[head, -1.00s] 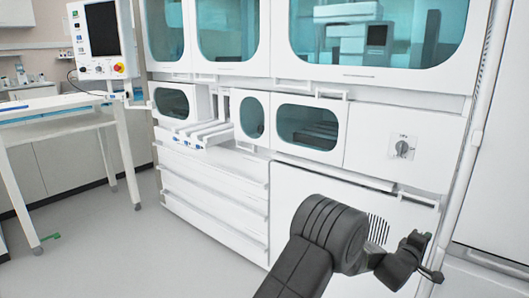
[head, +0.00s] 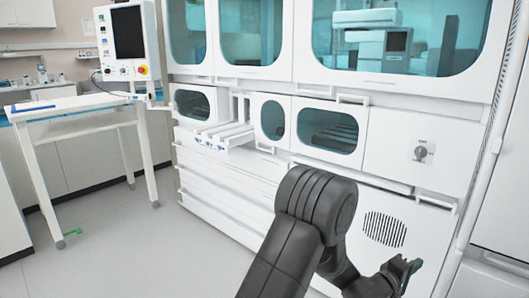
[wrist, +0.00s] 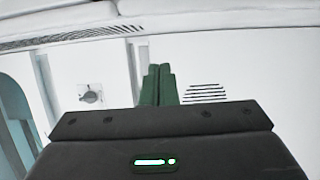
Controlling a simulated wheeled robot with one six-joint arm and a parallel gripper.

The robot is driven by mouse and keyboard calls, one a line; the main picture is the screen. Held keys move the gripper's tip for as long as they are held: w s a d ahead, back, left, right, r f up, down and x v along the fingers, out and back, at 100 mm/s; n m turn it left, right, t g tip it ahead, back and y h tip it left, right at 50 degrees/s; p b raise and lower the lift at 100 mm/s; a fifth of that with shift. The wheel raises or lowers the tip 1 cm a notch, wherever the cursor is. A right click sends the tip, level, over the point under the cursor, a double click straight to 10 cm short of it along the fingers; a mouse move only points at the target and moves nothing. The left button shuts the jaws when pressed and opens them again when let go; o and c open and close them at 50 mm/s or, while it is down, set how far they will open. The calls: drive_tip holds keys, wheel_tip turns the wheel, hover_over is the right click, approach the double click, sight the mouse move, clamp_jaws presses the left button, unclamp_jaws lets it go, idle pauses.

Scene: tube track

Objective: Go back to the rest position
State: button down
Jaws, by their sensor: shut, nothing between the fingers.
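My gripper (head: 411,268) is at the lower right of the head view, in front of the white machine's lower panel. In the wrist view my gripper (wrist: 158,72) shows two green fingers side by side, shut with nothing between them. My black arm is bent, with its elbow at the lower middle of the head view. The white machine (head: 235,180) fills the middle and right, with teal windows above and drawers below. Its rotary switch (head: 421,152) also shows in the wrist view (wrist: 90,94), which is tilted. The vent grille (head: 384,229) is left of and above my gripper.
White tube tracks (head: 222,134) stick out of the machine's front. A monitor panel (head: 127,40) with a red button stands at the left beside a white table (head: 85,110).

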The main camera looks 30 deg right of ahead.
drive_tip(key=w+a+p, duration=0.1)
drive_tip(key=a, duration=1.2)
drive_tip(key=shift+w+a, duration=0.2)
drive_tip(key=shift+w, duration=0.1)
